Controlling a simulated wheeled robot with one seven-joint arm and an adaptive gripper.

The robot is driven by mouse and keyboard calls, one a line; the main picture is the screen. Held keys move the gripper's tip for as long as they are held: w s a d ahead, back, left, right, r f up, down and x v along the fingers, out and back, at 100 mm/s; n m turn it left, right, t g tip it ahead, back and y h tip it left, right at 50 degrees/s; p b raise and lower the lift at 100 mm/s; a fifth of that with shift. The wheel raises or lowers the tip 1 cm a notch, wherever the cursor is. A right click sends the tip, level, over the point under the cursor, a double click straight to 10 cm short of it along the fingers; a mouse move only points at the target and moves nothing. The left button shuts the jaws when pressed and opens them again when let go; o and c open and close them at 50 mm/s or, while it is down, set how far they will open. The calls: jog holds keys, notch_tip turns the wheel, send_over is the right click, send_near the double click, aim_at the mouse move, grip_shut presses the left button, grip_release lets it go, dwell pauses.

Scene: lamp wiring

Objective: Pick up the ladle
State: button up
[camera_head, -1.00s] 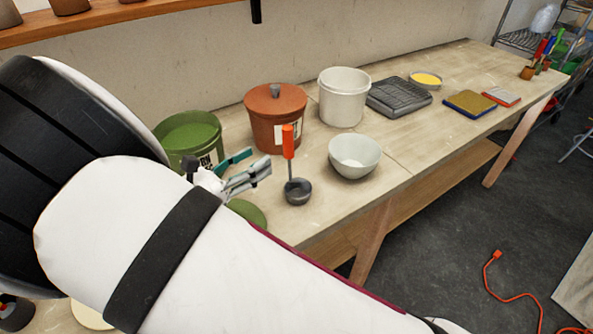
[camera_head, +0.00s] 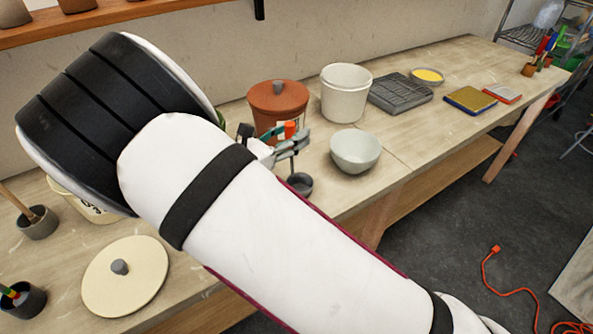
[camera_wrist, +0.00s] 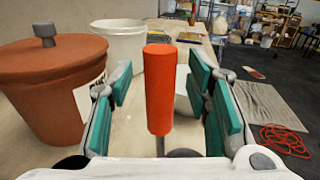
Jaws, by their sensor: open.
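The ladle stands upright on the table, with an orange handle (camera_head: 290,129) and a dark grey bowl (camera_head: 300,184) at its foot. In the wrist view its orange handle (camera_wrist: 160,90) rises between the teal finger pads of my gripper (camera_wrist: 163,100). The fingers are open, with a gap on both sides of the handle. In the head view my gripper (camera_head: 284,148) is at the handle, and my arm hides part of the ladle.
A terracotta pot with a lid (camera_head: 277,101) stands close behind and left. A white bucket (camera_head: 345,95) is behind, and a pale bowl (camera_head: 356,151) is just right of the ladle. A cream lid (camera_head: 125,277) lies front left. The table's front edge is near.

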grip_shut()
dwell(0.3)
